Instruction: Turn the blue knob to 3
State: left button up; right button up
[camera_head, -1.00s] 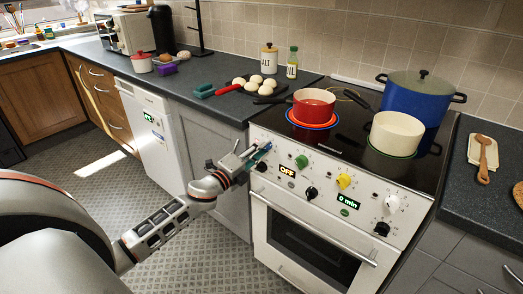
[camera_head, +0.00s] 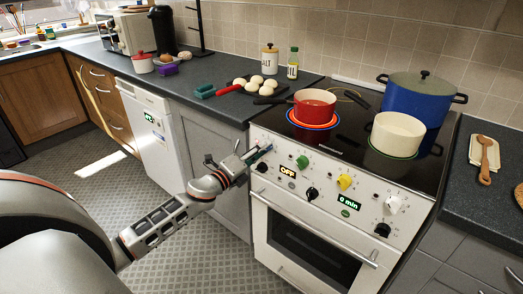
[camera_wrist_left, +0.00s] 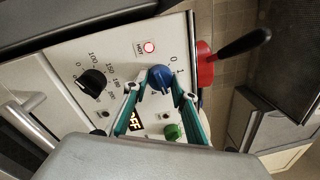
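The blue knob (camera_wrist_left: 160,77) is on the white stove front, seen in the left wrist view. The printed marks 0 and 1 show beside it; the 3 is not visible and I cannot read the knob's setting. My left gripper (camera_wrist_left: 157,90) has its teal fingers spread, one fingertip on each side of the knob. I cannot tell whether they touch it. In the head view the left gripper (camera_head: 260,153) is at the left end of the stove's control panel and hides the blue knob. My right gripper is out of view.
A green knob (camera_head: 303,161), a yellow knob (camera_head: 345,182), a white knob (camera_head: 392,204) and black knobs share the panel. A red pan (camera_head: 313,104), a cream pot (camera_head: 398,134) and a blue pot (camera_head: 417,98) stand on the hob. The oven handle (camera_head: 315,230) sticks out below.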

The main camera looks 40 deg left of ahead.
pick_arm(q)
jog(key=o, duration=0.4)
jog(key=s+a, duration=0.1)
jog(key=s, duration=1.1)
jog(key=shift+a+f, duration=0.15)
jog(key=shift+f, duration=0.25)
jog(key=s+d+f+n+g+p, duration=0.5)
jog(key=s+d+f+n+g, duration=0.3)
jog(key=s+d+f+n, duration=1.2)
jog(key=s+d+f, duration=0.1)
jog(key=s+d, duration=0.2)
jog(key=d, duration=0.1)
jog(key=shift+d+f+p, duration=0.15)
jog(key=shift+f+p, duration=0.15)
jog(key=shift+f, duration=0.05)
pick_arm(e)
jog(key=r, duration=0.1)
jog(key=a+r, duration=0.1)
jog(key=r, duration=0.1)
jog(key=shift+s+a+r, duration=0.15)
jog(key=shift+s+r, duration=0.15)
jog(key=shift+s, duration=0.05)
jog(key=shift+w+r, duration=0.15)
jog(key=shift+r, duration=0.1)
